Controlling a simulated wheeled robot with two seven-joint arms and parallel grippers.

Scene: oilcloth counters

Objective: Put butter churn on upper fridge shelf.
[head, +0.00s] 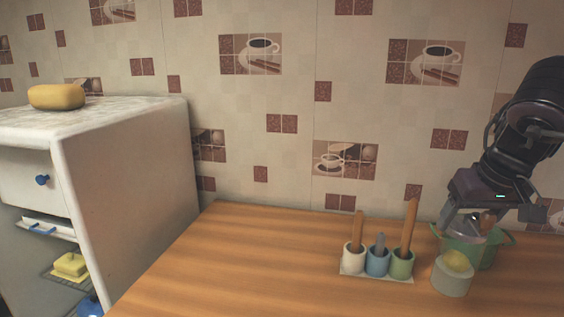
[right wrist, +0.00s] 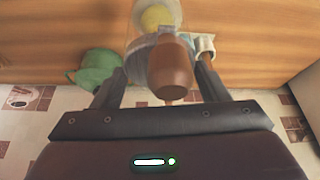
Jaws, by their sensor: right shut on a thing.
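The butter churn (head: 452,281) appears as a pale, see-through jar with a yellow lump inside, at the right of the wooden counter. In the right wrist view its brown wooden knob (right wrist: 172,72) faces the camera, with a grey top behind it. My right gripper (head: 473,222) is above the jar, with its fingers on both sides of the grey top, shut on the churn. Whether the jar's base touches the counter is unclear. The fridge (head: 125,165) stands at the left; a white shelf or tray (head: 46,226) shows in its opening. My left gripper is out of view.
A holder (head: 376,276) with three cups of utensils stands left of the churn. A green pot (head: 489,252) is close behind it. A yellow block (head: 57,96) lies on the fridge; another (head: 70,265) sits on a lower wire rack. The counter's left part is clear.

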